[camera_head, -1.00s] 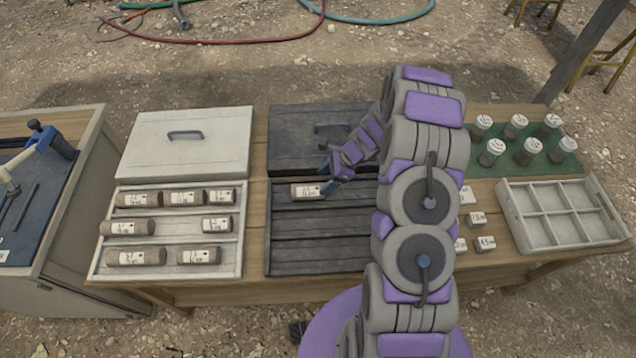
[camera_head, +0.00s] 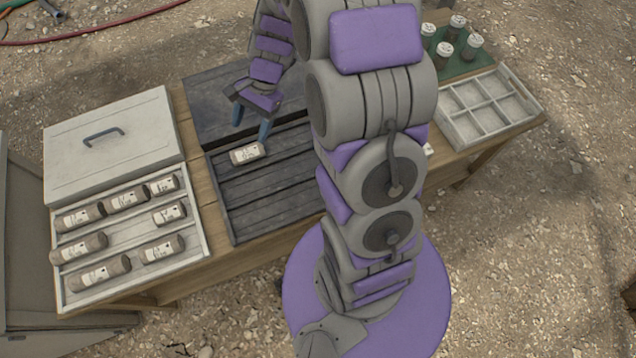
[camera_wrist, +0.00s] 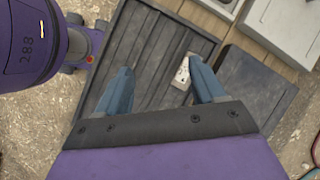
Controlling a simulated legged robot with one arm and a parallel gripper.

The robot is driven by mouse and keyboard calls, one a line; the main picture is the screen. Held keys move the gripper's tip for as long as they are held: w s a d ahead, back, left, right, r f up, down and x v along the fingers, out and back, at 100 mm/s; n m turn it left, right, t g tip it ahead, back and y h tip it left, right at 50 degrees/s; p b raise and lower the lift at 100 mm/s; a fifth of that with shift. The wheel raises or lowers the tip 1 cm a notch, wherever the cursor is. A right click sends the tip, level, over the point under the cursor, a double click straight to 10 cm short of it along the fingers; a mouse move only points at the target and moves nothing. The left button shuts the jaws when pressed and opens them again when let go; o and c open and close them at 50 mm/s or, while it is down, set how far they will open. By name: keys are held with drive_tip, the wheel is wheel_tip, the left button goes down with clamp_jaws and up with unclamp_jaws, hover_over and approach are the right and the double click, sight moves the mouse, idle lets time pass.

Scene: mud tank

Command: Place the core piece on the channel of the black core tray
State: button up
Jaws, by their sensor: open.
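The core piece (camera_head: 246,153), a short brown cylinder with a white label, lies in the top channel of the black core tray (camera_head: 240,225), near its left end. It also shows in the wrist view (camera_wrist: 183,72), partly hidden by one finger. My gripper (camera_head: 251,130) is open and hangs above the tray's upper left part, with its blue fingers close to the core piece. In the wrist view the fingers (camera_wrist: 160,92) are wide apart and nothing is held between them. I cannot tell whether a finger touches the piece.
A white core tray (camera_head: 205,262) with several labelled core pieces is on the left. Its closed-looking white lid (camera_head: 75,165) lies behind it. A dark lid (camera_head: 200,105) lies behind the black tray. A white compartment tray (camera_head: 535,110) and several capped jars (camera_head: 445,50) stand at right.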

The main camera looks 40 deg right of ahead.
drive_tip(key=s+a+r+n+h, duration=0.25)
drive_tip(key=s+r+n, duration=0.35)
drive_tip(key=s+r, duration=0.5)
drive_tip(key=s+d+r+n+h, duration=0.1)
drive_tip(key=s+n, duration=0.2)
drive_tip(key=s, duration=0.5)
drive_tip(key=s+d+r+n+g+h, duration=0.1)
drive_tip(key=s+d+n+h, duration=0.1)
drive_tip(key=s, duration=0.7)
drive_tip(key=shift+n, duration=0.8)
